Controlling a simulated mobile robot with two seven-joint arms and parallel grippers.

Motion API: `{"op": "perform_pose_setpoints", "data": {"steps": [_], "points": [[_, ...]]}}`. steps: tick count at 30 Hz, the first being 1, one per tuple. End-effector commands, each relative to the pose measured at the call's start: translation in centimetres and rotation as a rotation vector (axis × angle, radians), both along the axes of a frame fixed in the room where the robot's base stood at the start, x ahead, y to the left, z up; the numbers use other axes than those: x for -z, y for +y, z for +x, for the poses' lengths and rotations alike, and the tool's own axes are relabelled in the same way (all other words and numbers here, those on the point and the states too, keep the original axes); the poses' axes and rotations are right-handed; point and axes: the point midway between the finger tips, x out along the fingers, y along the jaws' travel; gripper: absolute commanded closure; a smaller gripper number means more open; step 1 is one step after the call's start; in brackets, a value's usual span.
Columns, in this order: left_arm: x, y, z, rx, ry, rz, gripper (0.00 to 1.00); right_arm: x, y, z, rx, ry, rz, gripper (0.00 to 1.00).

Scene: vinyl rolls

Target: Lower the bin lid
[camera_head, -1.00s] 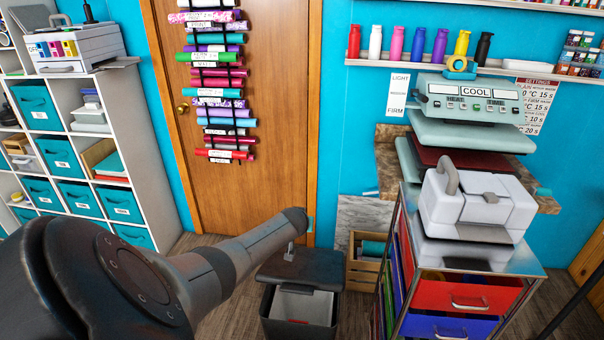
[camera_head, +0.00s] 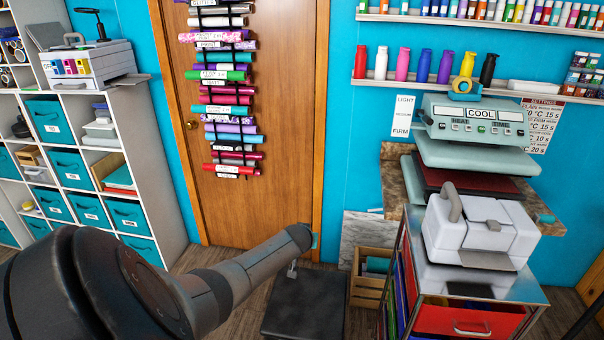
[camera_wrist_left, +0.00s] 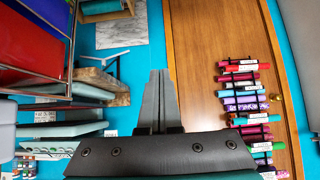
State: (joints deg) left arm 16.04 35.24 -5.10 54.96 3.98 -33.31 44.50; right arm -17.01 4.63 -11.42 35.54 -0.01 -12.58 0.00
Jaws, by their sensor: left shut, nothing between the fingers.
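The bin's dark lid (camera_head: 303,305) is at the bottom centre of the head view, below the end of my left arm. Its broad top faces up and the bin's inside is out of sight; the lower edge of the picture cuts off the front, so I cannot tell whether a gap remains. A small grey piece (camera_head: 292,268) shows at the lid's back edge; I cannot tell what it is. My left gripper (camera_wrist_left: 158,78) is shut and empty in the wrist view, with no bin in that view. In the head view my arm hides most of it. My right gripper is out of view.
A wheeled cart (camera_head: 470,318) with coloured drawers and a white machine (camera_head: 482,232) stands right of the bin. A wooden crate (camera_head: 370,290) sits between them. A door with vinyl rolls (camera_head: 228,110) is behind; white shelving (camera_head: 160,170) is at the left.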

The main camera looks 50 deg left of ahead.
Motion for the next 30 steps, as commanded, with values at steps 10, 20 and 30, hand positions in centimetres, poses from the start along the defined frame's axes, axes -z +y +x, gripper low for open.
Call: {"op": "perform_pose_setpoints", "data": {"steps": [10,20,30], "points": [[0.0,-3.1,-3.7,0.001,0.0,-0.001,1.0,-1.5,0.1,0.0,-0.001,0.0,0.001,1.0],[0.0,-4.8,-5.8,-0.001,-0.003,0.001,1.0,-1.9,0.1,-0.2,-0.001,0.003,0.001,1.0],[0.0,-4.9,-6.0,-0.001,-0.002,0.001,1.0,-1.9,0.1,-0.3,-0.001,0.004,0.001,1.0]]}}
